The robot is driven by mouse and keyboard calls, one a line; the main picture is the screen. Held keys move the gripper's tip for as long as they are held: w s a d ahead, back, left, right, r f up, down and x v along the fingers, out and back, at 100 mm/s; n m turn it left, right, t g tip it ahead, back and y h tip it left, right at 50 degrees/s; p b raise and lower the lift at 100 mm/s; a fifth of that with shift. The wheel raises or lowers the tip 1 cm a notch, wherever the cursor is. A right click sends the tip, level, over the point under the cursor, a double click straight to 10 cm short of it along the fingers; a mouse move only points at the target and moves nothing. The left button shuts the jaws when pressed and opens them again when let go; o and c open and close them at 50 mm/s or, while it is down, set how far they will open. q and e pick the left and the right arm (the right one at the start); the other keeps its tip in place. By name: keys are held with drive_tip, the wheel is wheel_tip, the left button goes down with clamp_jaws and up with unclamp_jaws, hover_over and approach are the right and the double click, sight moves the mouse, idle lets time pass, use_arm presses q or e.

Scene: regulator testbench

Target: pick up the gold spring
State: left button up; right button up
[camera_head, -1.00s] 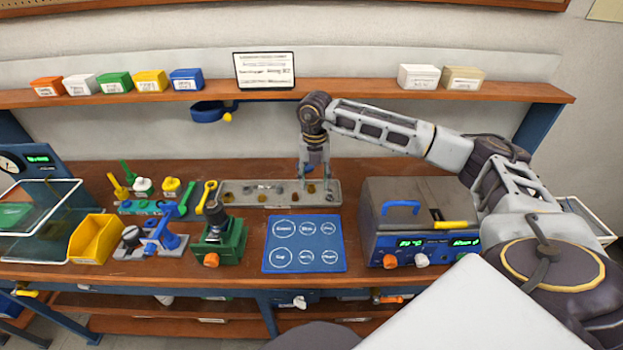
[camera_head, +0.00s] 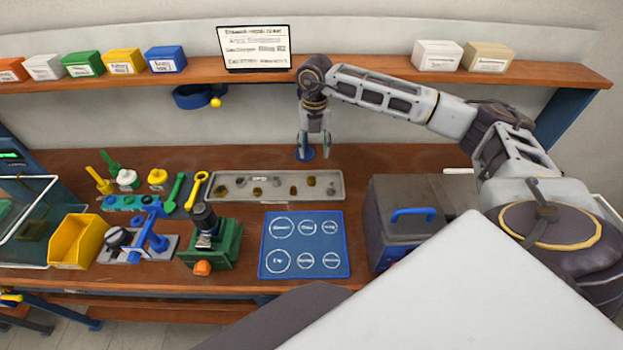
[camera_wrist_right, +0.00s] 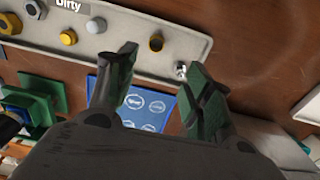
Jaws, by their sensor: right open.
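A grey parts tray (camera_head: 225,194) lies at the back of the bench with several small gold and grey parts in it. A hollow gold-brown part (camera_head: 311,181) lies near its right end and also shows in the right wrist view (camera_wrist_right: 156,42); it may be the gold spring, but its coils are too small to tell. My right gripper (camera_head: 316,155) points down, apart from the parts, and appears just behind the tray's right half. In the right wrist view its fingers (camera_wrist_right: 162,65) are open and empty, with the hollow gold part between and beyond the tips. My left gripper is out of view.
A blue mat (camera_head: 305,228) with white circles lies in front of the tray. A grey machine with a blue handle (camera_head: 412,213) stands to the right. A green fixture (camera_head: 225,243) and a yellow bin (camera_head: 78,243) stand to the left. A shelf (camera_head: 365,72) runs above.

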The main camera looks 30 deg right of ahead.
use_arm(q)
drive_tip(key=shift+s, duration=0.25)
use_arm(e)
drive_tip(key=shift+s+a, duration=0.1)
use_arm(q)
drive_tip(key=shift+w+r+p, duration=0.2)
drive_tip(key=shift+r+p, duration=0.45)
use_arm(e)
hover_over(312, 177)
drive_tip(key=s, duration=0.1)
drive_tip(key=shift+s+a+f, duration=0.1)
drive_tip(key=shift+f, duration=2.05)
drive_tip(key=shift+s+a+f, duration=0.1)
drive_tip(key=shift+f, duration=2.05)
drive_tip(key=shift+w+f, duration=0.1)
drive_tip(key=shift+f, duration=0.35)
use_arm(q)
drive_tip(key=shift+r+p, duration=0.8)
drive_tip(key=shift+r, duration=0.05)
use_arm(e)
drive_tip(key=shift+w+a+f, duration=0.15)
drive_tip(key=shift+f, duration=2)
drive_tip(key=c, duration=1)
